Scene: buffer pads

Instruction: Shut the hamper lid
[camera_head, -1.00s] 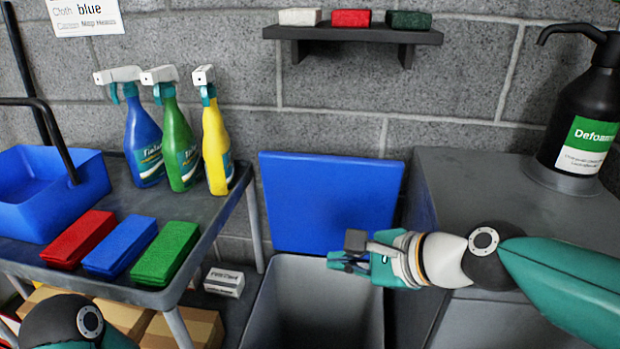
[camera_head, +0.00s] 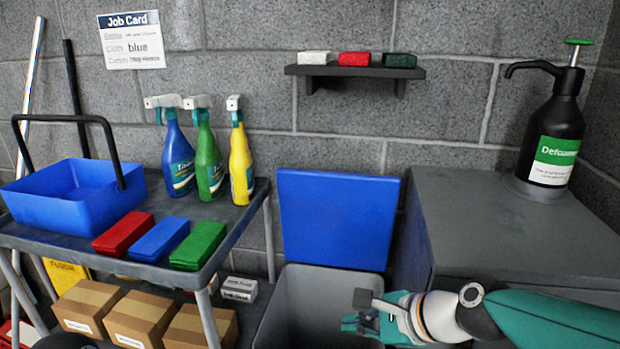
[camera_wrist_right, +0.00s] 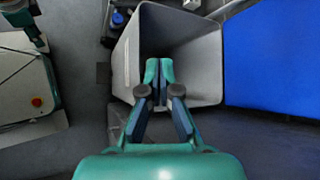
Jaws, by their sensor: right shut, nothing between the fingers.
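The grey hamper (camera_head: 287,318) stands on the floor between the cart and the grey cabinet. Its blue lid (camera_head: 337,222) is open and stands upright at the back, against the wall. My right gripper (camera_head: 350,323) is shut and empty, in front of the lid and over the right part of the hamper's mouth. In the right wrist view the shut fingers (camera_wrist_right: 158,68) lie over the open hamper (camera_wrist_right: 190,55), with the lid (camera_wrist_right: 272,55) to the right and apart from the fingers. My left gripper is not seen in the head view.
The grey cabinet (camera_head: 520,215) with a black pump bottle (camera_head: 555,135) stands close on the right. The cart (camera_head: 235,215) on the left holds a blue bucket (camera_head: 75,205), spray bottles and folded cloths. A shelf (camera_head: 355,72) hangs above the lid.

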